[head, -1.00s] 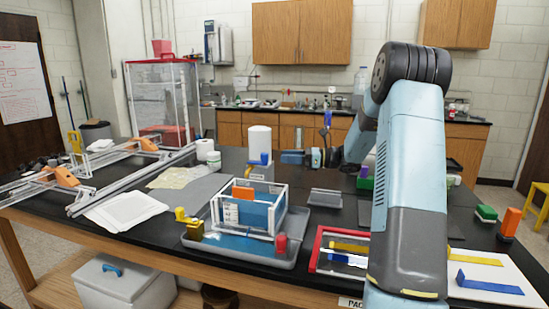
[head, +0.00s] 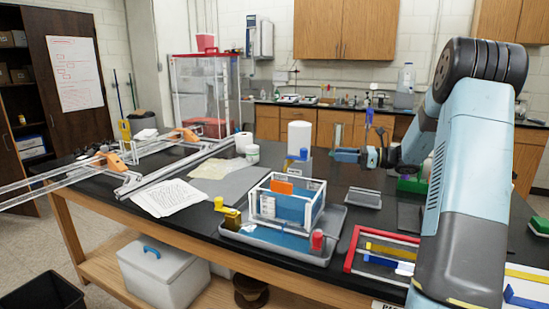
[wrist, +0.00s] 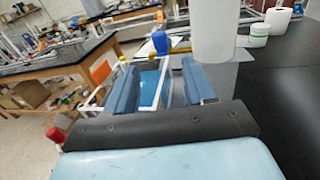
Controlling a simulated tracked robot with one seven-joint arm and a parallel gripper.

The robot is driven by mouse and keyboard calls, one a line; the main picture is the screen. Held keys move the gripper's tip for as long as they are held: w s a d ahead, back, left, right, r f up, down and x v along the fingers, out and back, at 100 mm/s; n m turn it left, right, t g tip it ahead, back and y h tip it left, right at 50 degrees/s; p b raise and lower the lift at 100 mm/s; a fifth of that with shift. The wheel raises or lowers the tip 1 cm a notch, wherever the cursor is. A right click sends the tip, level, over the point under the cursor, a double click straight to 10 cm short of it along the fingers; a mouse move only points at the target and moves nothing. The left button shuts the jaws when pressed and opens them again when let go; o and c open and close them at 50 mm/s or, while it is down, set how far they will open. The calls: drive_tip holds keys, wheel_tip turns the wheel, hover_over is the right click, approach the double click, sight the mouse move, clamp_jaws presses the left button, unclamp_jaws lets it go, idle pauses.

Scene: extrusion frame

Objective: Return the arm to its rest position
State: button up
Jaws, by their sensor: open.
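My arm (head: 465,190) rises on the right of the head view, bent at a high elbow. My gripper (head: 340,156) extends leftward above the black bench, just right of a white cylinder (head: 299,136). In the wrist view my gripper (wrist: 160,85) shows two blue fingers spread apart with nothing held between them. Beyond the fingers, partly hidden by them, is the clear tank (wrist: 151,88) with blue liquid. In the head view this tank (head: 288,204) stands in a grey tray (head: 330,243), apart from my gripper.
A red-framed tray (head: 352,249) lies near my arm at the bench's front. A yellow clamp (head: 230,217) and a red knob (head: 317,239) are by the tank. Metal rails (head: 180,170) and papers (head: 172,197) lie to the left. A white cooler (head: 163,272) sits on the lower shelf.

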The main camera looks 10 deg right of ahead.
drive_tip(key=s+a+r+n+g+h, duration=0.25)
drive_tip(key=s+a+n+h, duration=0.2)
drive_tip(key=s+a, duration=0.4)
drive_tip(key=s+a+r+n+g+h, duration=0.2)
drive_tip(key=s+a+n+g+h, duration=0.15)
drive_tip(key=s+a+n, duration=0.4)
drive_tip(key=s+d+n+t+h, duration=0.2)
drive_tip(key=s+n+h, duration=0.6)
drive_tip(key=s, duration=1.5)
drive_tip(key=n+t, duration=0.2)
drive_tip(key=n, duration=0.1)
drive_tip(key=shift+s+d, duration=0.15)
drive_tip(key=shift+s, duration=0.05)
